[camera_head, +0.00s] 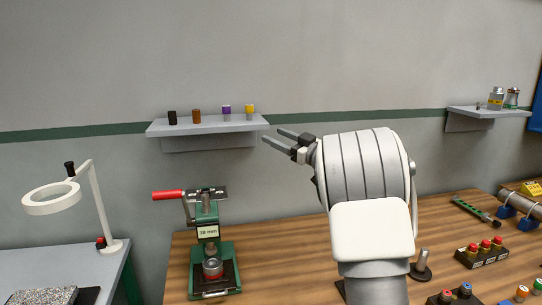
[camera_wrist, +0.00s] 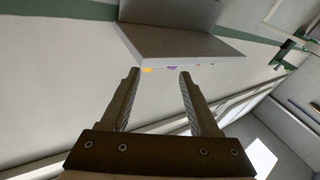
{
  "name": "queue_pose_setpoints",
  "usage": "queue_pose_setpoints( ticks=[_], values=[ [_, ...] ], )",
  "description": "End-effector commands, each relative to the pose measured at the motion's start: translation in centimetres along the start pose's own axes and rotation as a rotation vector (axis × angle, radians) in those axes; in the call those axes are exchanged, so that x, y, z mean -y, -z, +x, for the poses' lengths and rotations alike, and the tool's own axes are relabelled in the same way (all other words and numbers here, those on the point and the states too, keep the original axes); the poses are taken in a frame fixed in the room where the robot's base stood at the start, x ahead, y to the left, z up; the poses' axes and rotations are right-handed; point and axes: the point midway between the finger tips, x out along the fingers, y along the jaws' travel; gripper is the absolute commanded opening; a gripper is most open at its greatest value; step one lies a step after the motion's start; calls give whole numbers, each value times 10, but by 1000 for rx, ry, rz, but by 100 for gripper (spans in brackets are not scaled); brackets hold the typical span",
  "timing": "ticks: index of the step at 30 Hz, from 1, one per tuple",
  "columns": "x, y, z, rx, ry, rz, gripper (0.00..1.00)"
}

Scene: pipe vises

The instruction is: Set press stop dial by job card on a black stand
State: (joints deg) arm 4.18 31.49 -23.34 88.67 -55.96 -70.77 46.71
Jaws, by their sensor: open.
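A green press (camera_head: 207,245) stands on the wooden bench in the head view, with a red-handled lever (camera_head: 168,195) pointing left. A small label (camera_head: 208,231) on it seems to read 38 mm. A red round part (camera_head: 212,268), perhaps the stop dial, sits low at its front. I cannot make out a job card on a black stand. My gripper (camera_head: 282,139) is open and empty, raised in front of the wall shelf, above and right of the press. In the wrist view its two fingers (camera_wrist: 158,75) are spread with nothing between them.
The wall shelf (camera_head: 209,126) carries small black, brown, purple and yellow cylinders. A ring lamp (camera_head: 52,198) stands on the left table. Red-button boxes (camera_head: 482,252), a green tool (camera_head: 476,211) and a dark-based post (camera_head: 421,267) are on the bench right of my arm.

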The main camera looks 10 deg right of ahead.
Motion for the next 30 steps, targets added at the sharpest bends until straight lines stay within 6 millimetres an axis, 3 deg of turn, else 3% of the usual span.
queue_pose_setpoints(
  ticks=[6, 13, 26, 30],
  values=[
    [-16, 32, -10, 15, -156, -13, 62],
    [-24, 45, -18, 35, -244, -13, 62],
    [-24, 44, -20, 41, -256, -11, 62],
    [-7, 14, -17, 48, -168, -3, 62]
  ],
)
